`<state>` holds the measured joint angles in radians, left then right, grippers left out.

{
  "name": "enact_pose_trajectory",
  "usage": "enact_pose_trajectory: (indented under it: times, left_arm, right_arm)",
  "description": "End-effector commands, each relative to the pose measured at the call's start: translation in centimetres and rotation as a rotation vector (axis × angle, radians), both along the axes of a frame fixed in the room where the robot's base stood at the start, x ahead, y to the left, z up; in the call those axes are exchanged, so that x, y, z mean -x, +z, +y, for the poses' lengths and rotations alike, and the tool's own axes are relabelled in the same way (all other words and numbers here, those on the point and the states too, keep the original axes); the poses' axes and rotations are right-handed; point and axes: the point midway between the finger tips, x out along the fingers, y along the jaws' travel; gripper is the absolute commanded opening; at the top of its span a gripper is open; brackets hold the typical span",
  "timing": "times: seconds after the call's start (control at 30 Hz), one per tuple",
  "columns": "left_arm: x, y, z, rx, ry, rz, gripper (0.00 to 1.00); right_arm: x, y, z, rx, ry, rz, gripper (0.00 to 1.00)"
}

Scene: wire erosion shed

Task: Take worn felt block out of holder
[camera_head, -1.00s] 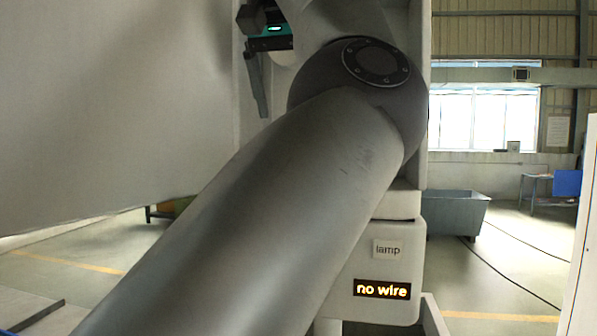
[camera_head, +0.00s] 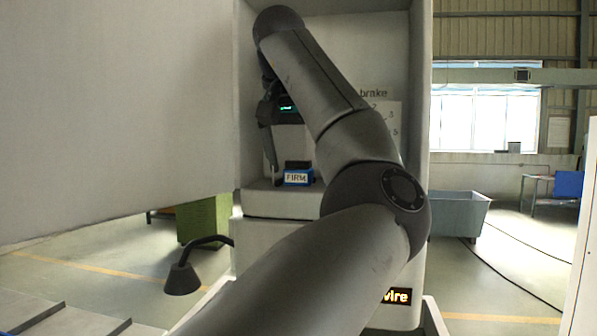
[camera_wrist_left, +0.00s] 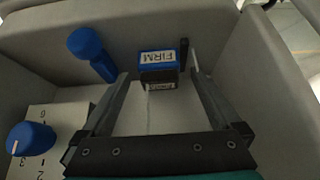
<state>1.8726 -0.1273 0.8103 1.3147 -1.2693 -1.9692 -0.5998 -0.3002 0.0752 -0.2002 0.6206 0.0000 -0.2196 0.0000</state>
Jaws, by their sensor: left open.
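A small blue block labelled FIRM (camera_head: 298,178) sits on the ledge inside the machine's recess. In the left wrist view the blue FIRM block (camera_wrist_left: 157,58) has a dark front face with a second small label. I cannot tell the worn felt from its holder there. My left gripper (camera_wrist_left: 160,80) is open, its two fingers reaching toward either side of the block, with nothing held between them. In the head view the left gripper (camera_head: 274,172) points down just left of the block; its other finger is not clear. My right gripper is not in view.
In the left wrist view a blue lever knob (camera_wrist_left: 85,42) stands left of the block, and a blue dial (camera_wrist_left: 30,138) sits lower left. A dark upright post (camera_wrist_left: 184,52) is right of the block. Recess walls close in on both sides. A grey bin (camera_head: 458,212) stands outside.

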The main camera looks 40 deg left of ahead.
Motion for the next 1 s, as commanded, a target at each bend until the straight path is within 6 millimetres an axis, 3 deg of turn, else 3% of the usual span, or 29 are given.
enact_pose_trajectory:
  times: [0.23,1.0]
  left_arm:
    - [-0.06,-0.08,0.0,0.0,0.0,0.0,0.95]
    - [-0.04,-0.05,0.0,0.0,0.0,0.0,0.09]
  right_arm:
    - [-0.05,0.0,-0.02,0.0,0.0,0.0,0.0]
    - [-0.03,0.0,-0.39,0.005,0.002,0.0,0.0]
